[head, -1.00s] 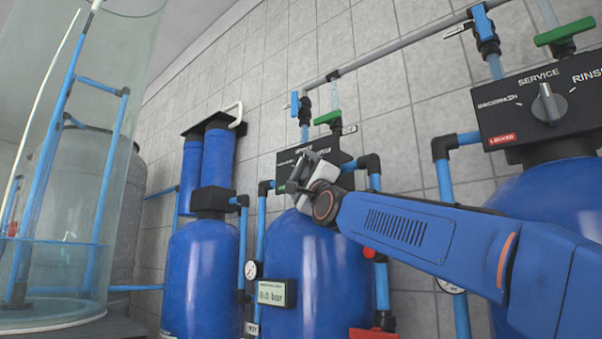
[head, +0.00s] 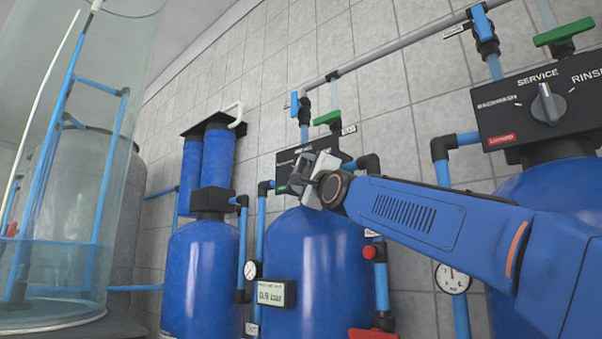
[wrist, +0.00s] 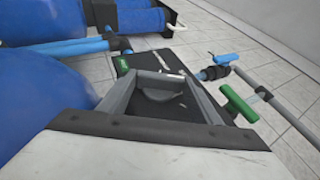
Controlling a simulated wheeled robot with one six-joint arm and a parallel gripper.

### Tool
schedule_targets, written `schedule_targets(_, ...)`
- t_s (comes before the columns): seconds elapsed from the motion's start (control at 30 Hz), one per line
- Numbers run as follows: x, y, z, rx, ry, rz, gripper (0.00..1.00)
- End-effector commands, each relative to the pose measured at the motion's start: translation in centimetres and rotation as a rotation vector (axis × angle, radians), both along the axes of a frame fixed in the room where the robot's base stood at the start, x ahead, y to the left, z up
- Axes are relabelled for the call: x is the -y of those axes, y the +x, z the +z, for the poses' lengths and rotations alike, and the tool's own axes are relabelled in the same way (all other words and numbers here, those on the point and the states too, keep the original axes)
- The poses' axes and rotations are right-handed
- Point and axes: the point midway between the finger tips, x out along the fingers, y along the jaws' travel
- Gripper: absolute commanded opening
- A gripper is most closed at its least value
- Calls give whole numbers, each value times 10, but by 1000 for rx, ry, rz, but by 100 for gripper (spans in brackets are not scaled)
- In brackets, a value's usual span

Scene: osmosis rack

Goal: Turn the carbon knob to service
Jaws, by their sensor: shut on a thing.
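The carbon knob (wrist: 160,88) is a grey knob on the black control panel (head: 287,165) of the middle blue tank. In the wrist view it sits between the two grey fingers of my gripper (wrist: 163,78), which are shut on it. In the head view, my gripper (head: 300,172) is in front of this panel and hides the knob and much of the lettering. A small green label (wrist: 124,65) shows on the panel. The knob's exact pointing direction cannot be told.
The right tank's panel (head: 520,120) carries a grey knob pointing near SERVICE and a red label. Blue and green valve handles (head: 327,118) rise above the middle panel. Pipes and a gauge (head: 453,279) flank the tanks. A clear cylinder (head: 75,170) stands left.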

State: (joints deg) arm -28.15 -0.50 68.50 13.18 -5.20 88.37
Motion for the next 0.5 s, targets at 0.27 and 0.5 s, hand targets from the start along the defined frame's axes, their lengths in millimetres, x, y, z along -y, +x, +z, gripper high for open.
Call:
schedule_targets(0.27, 2, 0, 4, -104, -131, -5, 35)
schedule_targets(0.5, 2, 0, 7, -191, -244, -4, 36)
